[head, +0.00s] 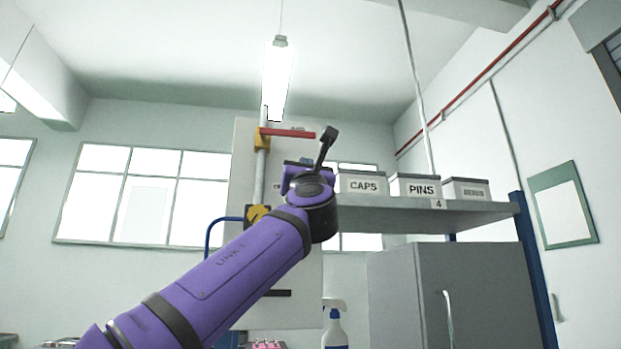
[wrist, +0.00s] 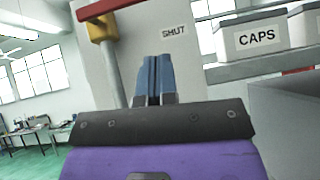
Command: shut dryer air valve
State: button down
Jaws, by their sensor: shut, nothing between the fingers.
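The air valve has a yellow body (head: 262,138) on a vertical grey pipe (head: 260,178) in front of a pale board. Its red lever (head: 288,132) points right, roughly level and across the pipe. In the wrist view the yellow body (wrist: 100,28) and red lever (wrist: 103,8) are at the upper left, with the lever partly cut off. A SHUT label (wrist: 173,32) is on the board right of the pipe. My gripper (wrist: 153,58) is shut and empty, its blue-grey fingers pointing towards the board below the lever. In the head view my arm hides the fingers.
A shelf (head: 470,213) right of the board carries bins marked CAPS (head: 361,184) and PINS (head: 413,187) plus another. A grey cabinet (head: 400,290) stands below. A blue hose (head: 209,235) curves left of the pipe, and a spray bottle (head: 334,330) stands low.

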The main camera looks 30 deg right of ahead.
jog(key=v, duration=0.4)
jog(key=shift+s+f, duration=0.3)
dwell(0.3)
